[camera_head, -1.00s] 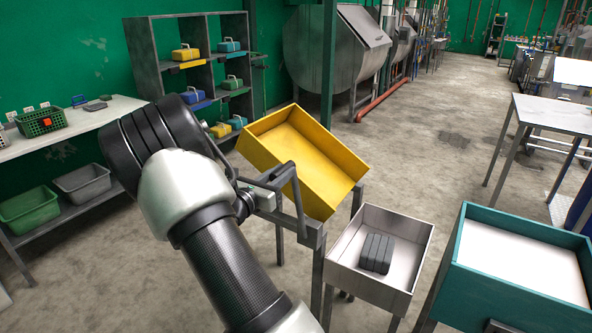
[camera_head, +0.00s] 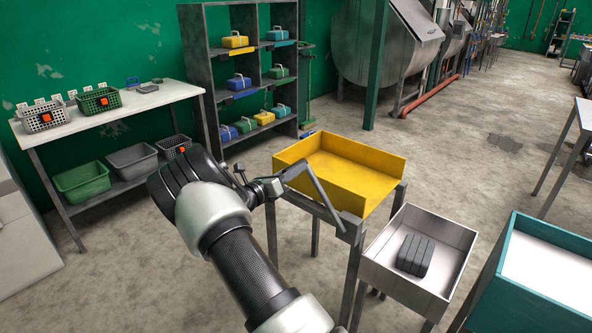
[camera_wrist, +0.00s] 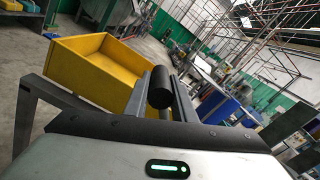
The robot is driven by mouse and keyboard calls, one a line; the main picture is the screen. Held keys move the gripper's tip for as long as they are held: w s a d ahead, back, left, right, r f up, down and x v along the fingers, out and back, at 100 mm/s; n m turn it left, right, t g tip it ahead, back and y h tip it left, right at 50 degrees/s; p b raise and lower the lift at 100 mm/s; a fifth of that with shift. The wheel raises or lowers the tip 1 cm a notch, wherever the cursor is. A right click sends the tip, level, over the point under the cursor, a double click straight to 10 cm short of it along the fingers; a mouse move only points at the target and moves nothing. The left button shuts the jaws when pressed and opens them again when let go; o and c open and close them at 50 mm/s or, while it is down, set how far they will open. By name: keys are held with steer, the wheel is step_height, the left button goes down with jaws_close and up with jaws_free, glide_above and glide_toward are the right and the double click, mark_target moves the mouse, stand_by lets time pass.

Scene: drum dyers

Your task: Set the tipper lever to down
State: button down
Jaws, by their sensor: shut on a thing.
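The tipper is a yellow tray (camera_head: 345,172) on a grey metal stand. It sits nearly level in the head view, and its yellow side also shows in the wrist view (camera_wrist: 88,68). The tipper lever (camera_head: 323,187) is a grey bar at the tray's near left side, running from the stand's front up and left to its grip end. My gripper (camera_head: 273,187) is at that grip end, left of the tray, and is shut on it. In the wrist view the dark round grip (camera_wrist: 159,86) lies at the fingers. The exact finger contact is too small to see in the head view.
A steel tray (camera_head: 448,240) with a dark ribbed block (camera_head: 415,255) stands right of the tipper. A teal bin (camera_head: 535,270) is beyond it. A white-topped table (camera_head: 150,98) with baskets and a grey shelf (camera_head: 195,60) stand behind at left. Floor between is open.

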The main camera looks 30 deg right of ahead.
steer(key=shift+w, duration=0.1)
steer(key=c, duration=1.5)
jaws_free()
steer(key=shift+w+f, duration=0.1)
steer(key=shift+a, duration=0.1)
steer(key=v, duration=1.7)
steer(key=shift+a, duration=0.15)
